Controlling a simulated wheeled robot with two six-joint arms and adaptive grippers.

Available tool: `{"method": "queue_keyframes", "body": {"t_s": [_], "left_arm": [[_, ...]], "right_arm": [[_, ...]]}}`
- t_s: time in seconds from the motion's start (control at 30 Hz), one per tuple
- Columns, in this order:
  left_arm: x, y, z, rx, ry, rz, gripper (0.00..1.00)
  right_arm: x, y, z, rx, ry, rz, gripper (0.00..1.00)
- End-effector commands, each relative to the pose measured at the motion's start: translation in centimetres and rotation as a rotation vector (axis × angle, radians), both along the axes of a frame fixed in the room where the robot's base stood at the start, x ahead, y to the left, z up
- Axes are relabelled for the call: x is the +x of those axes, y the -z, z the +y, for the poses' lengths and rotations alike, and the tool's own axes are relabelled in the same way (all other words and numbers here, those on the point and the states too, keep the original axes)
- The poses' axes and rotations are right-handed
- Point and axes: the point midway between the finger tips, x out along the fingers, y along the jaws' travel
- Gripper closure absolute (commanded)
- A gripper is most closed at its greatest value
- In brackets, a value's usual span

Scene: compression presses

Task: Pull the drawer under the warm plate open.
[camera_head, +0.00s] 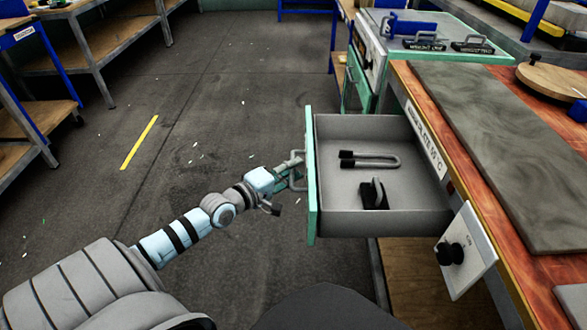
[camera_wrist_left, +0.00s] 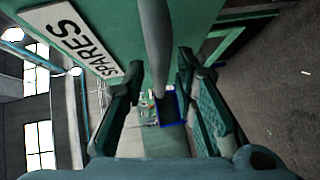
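The drawer (camera_head: 335,225) under the warm plate stands pulled out from the bench, with its grey inside showing. Its teal front (camera_head: 311,190) carries a bar handle (camera_head: 296,160). The wrist view shows a SPARES label (camera_wrist_left: 72,38) on the front and the handle bar (camera_wrist_left: 154,45). My left gripper (camera_head: 288,178) is at the handle, outside the drawer front. In the wrist view its fingers (camera_wrist_left: 160,88) are apart on either side of the bar, with gaps visible. The warm plate (camera_head: 500,140) is a grey slab on the wooden bench top. My right gripper is out of view.
A U-shaped bar (camera_head: 370,160) and a black handled piece (camera_head: 375,195) lie in the drawer. A white knob panel (camera_head: 465,250) is on the bench front. A teal cabinet (camera_head: 365,75) stands behind. The floor (camera_head: 215,120) left of the drawer is clear.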

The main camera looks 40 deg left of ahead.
Motion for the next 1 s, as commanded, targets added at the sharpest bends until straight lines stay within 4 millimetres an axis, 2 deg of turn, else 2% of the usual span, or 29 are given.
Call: {"method": "queue_keyframes", "body": {"t_s": [0.03, 0.13, 0.47, 0.7, 1.0], "left_arm": [[0.0, 0.0, 0.0, 0.0, 0.0, 0.0, 0.86], [0.0, 0.0, 0.0, 0.0, 0.0, 0.0, 1.0], [0.1, 0.0, -0.2, 0.0, -0.001, -0.001, 1.0], [2.1, -0.1, -2.7, -0.002, -0.002, -0.002, 1.0], [2.3, 0.0, -3.1, 0.002, 0.0, 0.0, 1.0]], "right_arm": [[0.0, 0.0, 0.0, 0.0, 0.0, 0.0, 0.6], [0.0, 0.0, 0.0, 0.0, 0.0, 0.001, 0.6], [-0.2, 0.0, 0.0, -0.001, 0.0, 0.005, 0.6], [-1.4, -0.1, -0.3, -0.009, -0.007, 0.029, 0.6], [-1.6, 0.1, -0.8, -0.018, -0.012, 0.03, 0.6]]}}
